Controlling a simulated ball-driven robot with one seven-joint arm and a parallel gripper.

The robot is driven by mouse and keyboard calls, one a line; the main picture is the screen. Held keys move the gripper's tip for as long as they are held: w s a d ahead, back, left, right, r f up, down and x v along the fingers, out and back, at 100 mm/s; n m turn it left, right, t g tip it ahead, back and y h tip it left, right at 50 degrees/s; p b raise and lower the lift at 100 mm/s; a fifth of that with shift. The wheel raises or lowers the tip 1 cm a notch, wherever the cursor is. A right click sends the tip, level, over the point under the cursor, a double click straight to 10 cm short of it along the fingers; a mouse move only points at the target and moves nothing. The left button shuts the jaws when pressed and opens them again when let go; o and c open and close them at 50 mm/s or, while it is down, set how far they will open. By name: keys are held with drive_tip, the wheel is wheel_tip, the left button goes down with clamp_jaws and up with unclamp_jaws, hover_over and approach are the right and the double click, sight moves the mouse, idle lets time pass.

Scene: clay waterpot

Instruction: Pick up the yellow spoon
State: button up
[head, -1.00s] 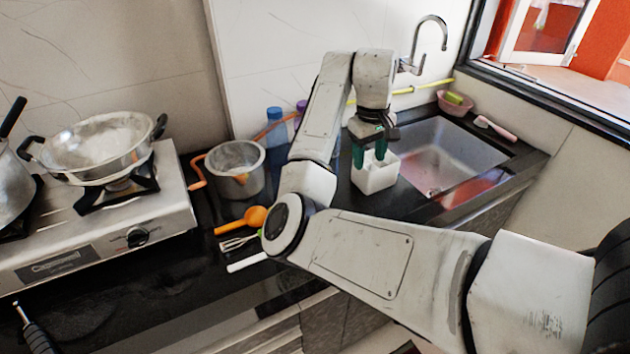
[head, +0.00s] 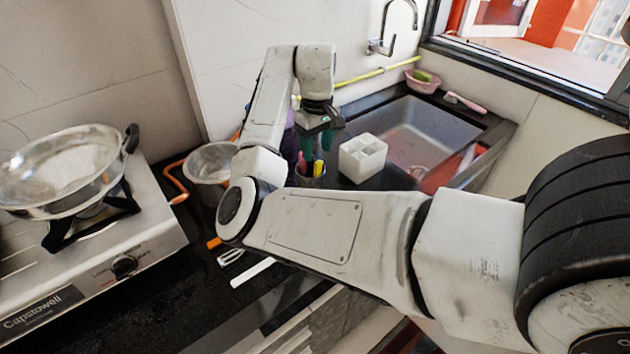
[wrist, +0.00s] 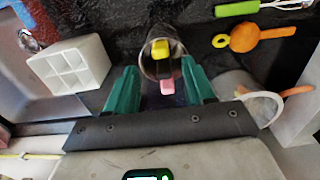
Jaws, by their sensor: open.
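A yellow handle (head: 318,168), which looks like the yellow spoon, stands upright in a small round cup (head: 311,181) on the dark counter. A pink handle (head: 302,164) stands in the same cup. In the wrist view the yellow handle (wrist: 160,48) and the pink handle (wrist: 167,86) show end-on inside the cup's rim. The lower part of the spoon is hidden by the cup. My gripper (head: 317,146) is above the cup, pointing down. Its teal fingers are open, one on each side of the cup in the wrist view (wrist: 160,74), with nothing held between them.
A white compartment box (head: 363,158) stands right of the cup, before the sink (head: 425,135). A steel pot (head: 210,165) stands to the left, near the stove (head: 95,235). An orange spoon (wrist: 258,38) and a whisk (wrist: 285,6) lie on the counter. The faucet (head: 385,45) rises behind.

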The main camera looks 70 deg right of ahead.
drive_tip(key=shift+s+a+f+p, duration=0.15)
drive_tip(key=shift+f+p, duration=0.1)
drive_tip(key=shift+f, duration=1.15)
drive_tip(key=shift+s+a+f+p, duration=0.15)
drive_tip(key=shift+f+p, duration=0.1)
drive_tip(key=shift+f, duration=1.1)
drive_tip(key=shift+w, duration=0.1)
drive_tip(key=shift+c, duration=0.3)
clamp_jaws()
